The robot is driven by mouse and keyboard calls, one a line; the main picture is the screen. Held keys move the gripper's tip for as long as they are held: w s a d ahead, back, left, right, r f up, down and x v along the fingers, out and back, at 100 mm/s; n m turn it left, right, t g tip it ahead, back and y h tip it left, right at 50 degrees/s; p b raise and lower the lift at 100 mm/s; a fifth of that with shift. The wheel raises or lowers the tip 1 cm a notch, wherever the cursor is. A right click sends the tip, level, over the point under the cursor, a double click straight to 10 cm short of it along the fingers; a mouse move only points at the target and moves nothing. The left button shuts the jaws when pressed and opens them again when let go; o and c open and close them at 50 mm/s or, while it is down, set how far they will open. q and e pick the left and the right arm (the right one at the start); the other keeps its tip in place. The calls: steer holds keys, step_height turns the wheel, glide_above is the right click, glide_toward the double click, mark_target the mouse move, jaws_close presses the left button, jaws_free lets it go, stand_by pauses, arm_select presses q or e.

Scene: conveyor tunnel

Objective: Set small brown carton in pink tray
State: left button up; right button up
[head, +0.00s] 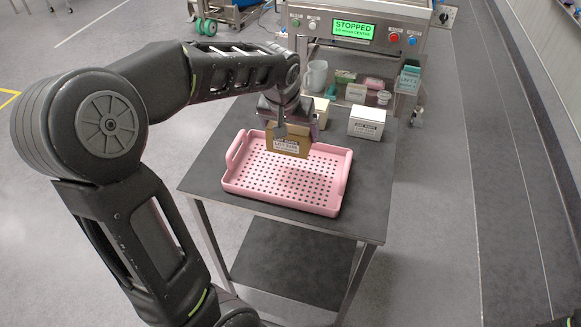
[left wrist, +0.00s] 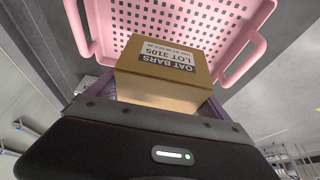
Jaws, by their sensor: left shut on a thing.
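The small brown carton (head: 289,142) has a printed label and hangs at the far side of the pink tray. In the left wrist view the carton (left wrist: 165,65) shows its label reading "OAT BARS LOT 3105". My left gripper (head: 288,122) is shut on the carton from above. The pink tray (head: 282,205) lies on the dark table, with a perforated floor, raised walls and a handle at each end. It holds nothing that I can see. The carton overlaps its far wall in the head view; whether it touches the tray cannot be told. My right gripper does not show.
A white carton (head: 366,122) stands right of the tray, and a cream carton (head: 320,110) stands behind it. A mug (head: 316,75) and several small items stand at the back by the machine with a green "STOPPED" screen (head: 353,30). The table's front right corner is bare.

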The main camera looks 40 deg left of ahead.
mark_target(291, 146)
arm_select(q)
steer(key=shift+a+f, duration=0.1)
steer(key=shift+f, duration=2.7)
steer(key=shift+f, duration=0.1)
steer(key=shift+f+p, duration=0.4)
steer(key=shift+f, duration=1.4)
steer(key=shift+f, duration=0.15)
steer(key=o, duration=1.8)
